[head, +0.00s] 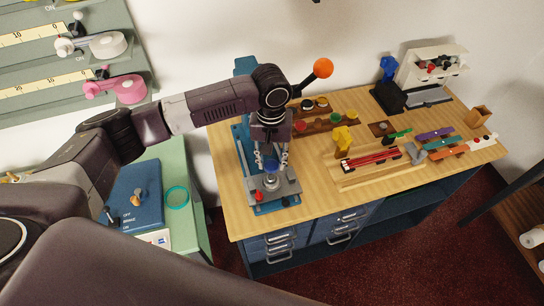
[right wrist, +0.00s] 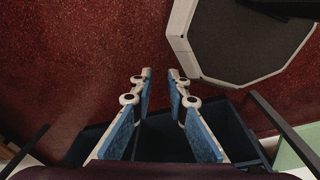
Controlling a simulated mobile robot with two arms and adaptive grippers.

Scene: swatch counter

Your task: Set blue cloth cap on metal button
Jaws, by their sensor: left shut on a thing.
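My left gripper (head: 271,160) points straight down over the metal plate of a blue button press (head: 272,208) on the wooden counter. It is shut on the small blue cloth cap (head: 271,166), which shows between its fingertips. The cap is just above a round metal piece (head: 270,181) on the plate, which looks like the metal button's seat. I cannot tell whether cap and metal touch, and the button itself is too small to make out. My right gripper (right wrist: 161,76) is open and empty above the dark red floor in the right wrist view.
The press lever with its orange ball (head: 323,68) rises behind my left gripper. To the right are a wooden rack of round tins (head: 338,121), a yellow object (head: 343,140) and a wooden tray (head: 350,180). A green table (head: 183,222) stands left.

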